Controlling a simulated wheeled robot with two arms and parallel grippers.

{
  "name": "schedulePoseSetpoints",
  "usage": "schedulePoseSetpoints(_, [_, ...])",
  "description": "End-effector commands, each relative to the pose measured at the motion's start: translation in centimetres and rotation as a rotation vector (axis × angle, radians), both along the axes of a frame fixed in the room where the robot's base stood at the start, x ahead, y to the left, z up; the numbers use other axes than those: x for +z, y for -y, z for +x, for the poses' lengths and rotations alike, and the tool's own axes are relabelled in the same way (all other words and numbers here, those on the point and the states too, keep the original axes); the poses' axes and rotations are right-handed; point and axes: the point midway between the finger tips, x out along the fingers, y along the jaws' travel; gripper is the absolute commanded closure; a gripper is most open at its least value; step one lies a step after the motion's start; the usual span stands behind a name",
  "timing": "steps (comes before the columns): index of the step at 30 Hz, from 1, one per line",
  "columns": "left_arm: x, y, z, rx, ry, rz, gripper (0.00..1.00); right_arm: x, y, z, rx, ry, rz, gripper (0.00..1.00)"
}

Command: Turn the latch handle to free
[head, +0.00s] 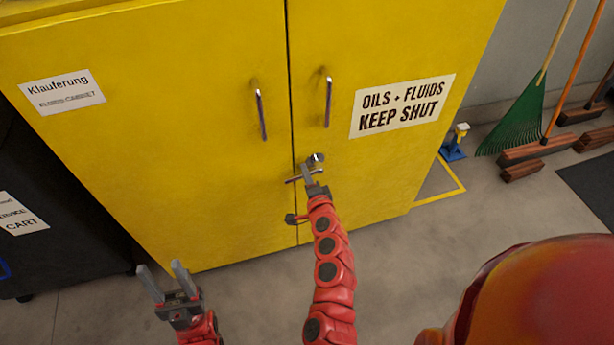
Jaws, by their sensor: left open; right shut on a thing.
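The yellow cabinet (190,130) stands ahead with both doors closed. A small metal latch handle (293,180) sits low at the seam between the doors and lies nearly level. My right gripper (308,172) is shut on the latch handle, and its fingers hide part of it. A round metal piece (317,158) shows just above the fingers. My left gripper (165,282) is open and empty, low at the left in front of the cabinet, apart from it.
Two vertical door handles (261,115) (328,102) stick out above the latch. A black cart (60,230) stands left of the cabinet. A blue object (453,145), a green rake (518,118) and brooms (545,148) are at the right. The floor in front is clear.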

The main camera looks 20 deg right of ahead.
Motion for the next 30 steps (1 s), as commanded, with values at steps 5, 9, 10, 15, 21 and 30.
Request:
schedulePoseSetpoints(5, [-0.05, 0.0, 0.0, 0.0, 0.0, 0.0, 0.5, 0.53, 0.18, 0.05, -0.005, 0.001, 0.091, 1.0])
schedulePoseSetpoints(9, [-0.05, 0.0, 0.01, 0.0, 0.0, 0.0, 0.5, 0.74, 0.11, 0.07, -0.003, -0.001, 0.137, 1.0])
schedulePoseSetpoints(10, [-0.05, 0.0, 0.0, 0.0, 0.0, 0.0, 0.5, 0.75, 0.08, 0.08, -0.003, -0.001, 0.144, 1.0])
schedulePoseSetpoints(15, [-0.05, 0.0, 0.0, 0.0, 0.0, 0.0, 0.5, 0.83, 0.03, 0.07, -0.001, -0.003, 0.166, 1.0])
schedulePoseSetpoints(21, [-0.04, 0.0, 0.0, 0.0, 0.0, 0.0, 0.5, 0.85, 0.02, 0.08, -0.001, -0.003, 0.172, 1.0])
schedulePoseSetpoints(30, [-0.05, 0.0, 0.0, 0.0, 0.0, 0.0, 0.5, 0.83, 0.0, 0.07, -0.001, -0.003, 0.172, 0.61])
